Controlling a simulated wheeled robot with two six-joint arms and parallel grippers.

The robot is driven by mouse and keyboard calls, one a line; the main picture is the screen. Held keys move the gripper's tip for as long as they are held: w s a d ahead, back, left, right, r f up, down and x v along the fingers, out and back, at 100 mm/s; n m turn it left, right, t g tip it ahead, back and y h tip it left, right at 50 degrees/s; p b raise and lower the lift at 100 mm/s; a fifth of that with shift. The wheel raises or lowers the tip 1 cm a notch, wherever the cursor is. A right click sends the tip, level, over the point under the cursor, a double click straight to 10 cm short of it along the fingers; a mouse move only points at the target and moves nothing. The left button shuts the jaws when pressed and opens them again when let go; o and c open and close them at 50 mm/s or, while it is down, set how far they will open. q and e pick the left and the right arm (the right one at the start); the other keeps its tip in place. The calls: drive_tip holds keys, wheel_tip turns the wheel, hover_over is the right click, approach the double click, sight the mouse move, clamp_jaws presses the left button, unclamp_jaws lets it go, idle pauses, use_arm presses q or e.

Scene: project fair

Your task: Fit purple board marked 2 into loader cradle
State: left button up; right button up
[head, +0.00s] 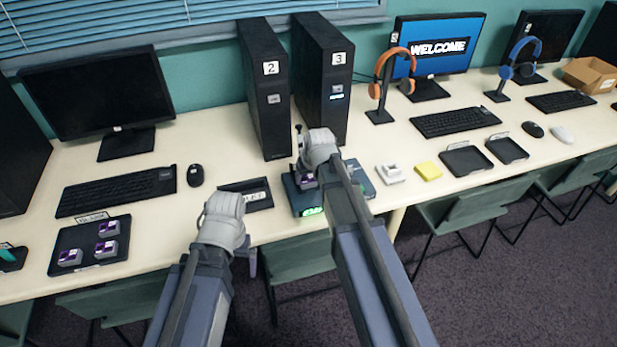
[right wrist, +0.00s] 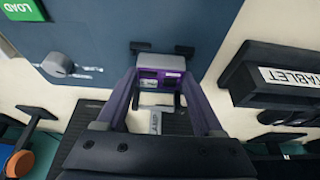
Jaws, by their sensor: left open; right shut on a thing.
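The purple-and-grey board (right wrist: 160,66) is held between the fingertips of my right gripper (right wrist: 160,88), which is shut on it. In the right wrist view its far end lies at the edge of the blue-grey loader (right wrist: 120,25), between two small dark brackets. I cannot tell whether it is seated, and its number is not readable. In the head view the loader (head: 308,202) has a lit green label, and my right wrist partly covers it. My left gripper (head: 250,262) is open, beside the table's front edge, its fingers mostly hidden by its wrist.
A dark tray (head: 62,262) at the left holds several purple-and-grey boards. A tablet tray (head: 262,204) lies left of the loader. Towers marked 2 (head: 263,110) and 3 (head: 322,100) stand behind. A white block (head: 390,175) and yellow pad (head: 428,171) lie right.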

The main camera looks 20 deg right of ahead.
drive_tip(key=shift+f, duration=0.1)
idle(0.6)
drive_tip(key=o, duration=1.4)
drive_tip(key=shift+c, duration=0.2)
drive_tip(key=shift+r+p, duration=3.4)
drive_tip(key=shift+r, duration=0.15)
drive_tip(key=shift+f, duration=0.15)
wheel_tip(320, 180, down, 6)
drive_tip(key=b, duration=0.6)
drive_tip(key=shift+r, duration=0.2)
